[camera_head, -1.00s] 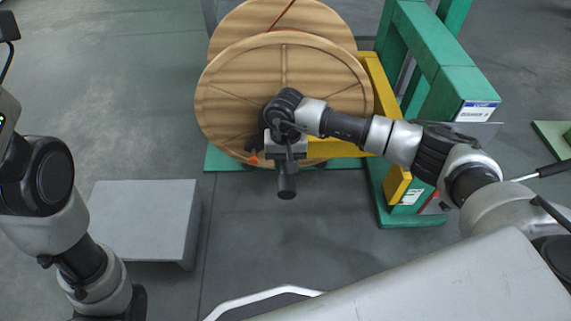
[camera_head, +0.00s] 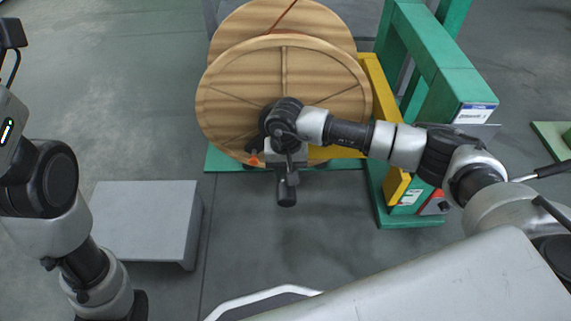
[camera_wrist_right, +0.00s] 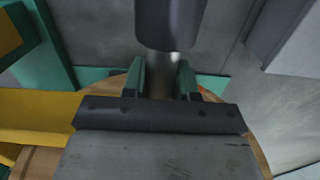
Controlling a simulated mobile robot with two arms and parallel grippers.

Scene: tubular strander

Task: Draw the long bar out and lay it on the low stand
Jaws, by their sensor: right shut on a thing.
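The long bar (camera_head: 286,190) shows its dark, thick end below my right wrist, in front of the wooden reel. In the right wrist view its dark end (camera_wrist_right: 170,22) and a shiny metal shaft show, and the shaft lies between my right gripper's green fingers (camera_wrist_right: 160,80). The right gripper is shut on the bar. The rest of the bar is hidden by my wrist and the reel. The low stand (camera_head: 140,215), a grey flat-topped block, is on the floor at left with its top empty. My left arm is at the left edge; its gripper is out of view.
The large wooden reel (camera_head: 240,85) stands behind the right gripper. A green frame (camera_head: 440,75) with a yellow arm (camera_head: 375,80) is right of it, under my right arm. Clear floor lies between the reel and the low stand.

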